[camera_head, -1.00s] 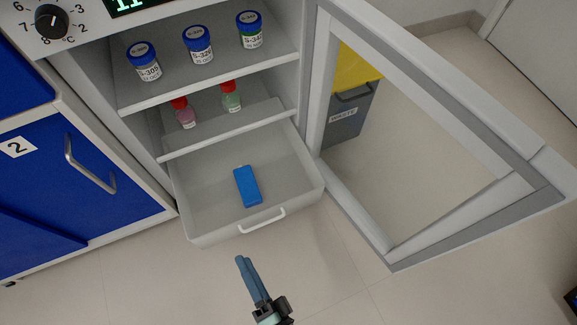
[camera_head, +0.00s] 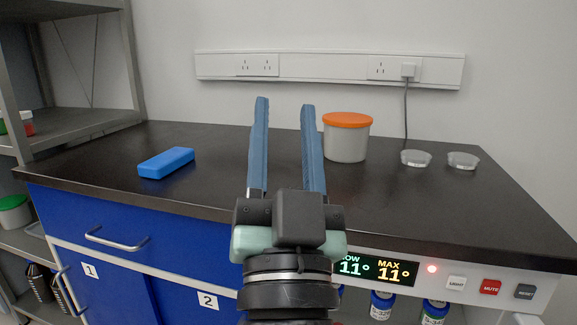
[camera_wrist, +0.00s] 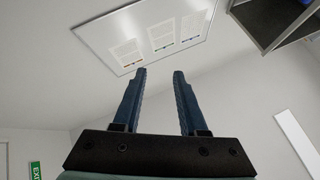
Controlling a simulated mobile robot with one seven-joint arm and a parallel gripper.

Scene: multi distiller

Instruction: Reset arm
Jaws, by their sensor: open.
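My gripper (camera_head: 285,110) stands upright in the middle of the head view, in front of the black countertop. Its two blue fingers are apart with nothing between them. In the wrist view my gripper (camera_wrist: 160,75) is also open and empty, pointing toward a whiteboard (camera_wrist: 150,35) with papers on it. No object touches the fingers.
On the black countertop (camera_head: 240,185) lie a blue block (camera_head: 166,163), a grey tub with an orange lid (camera_head: 347,140) and two small clear dishes (camera_head: 416,158). Below are blue cabinets (camera_head: 180,250) and a temperature display (camera_head: 375,268). A metal shelf (camera_head: 80,125) stands left.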

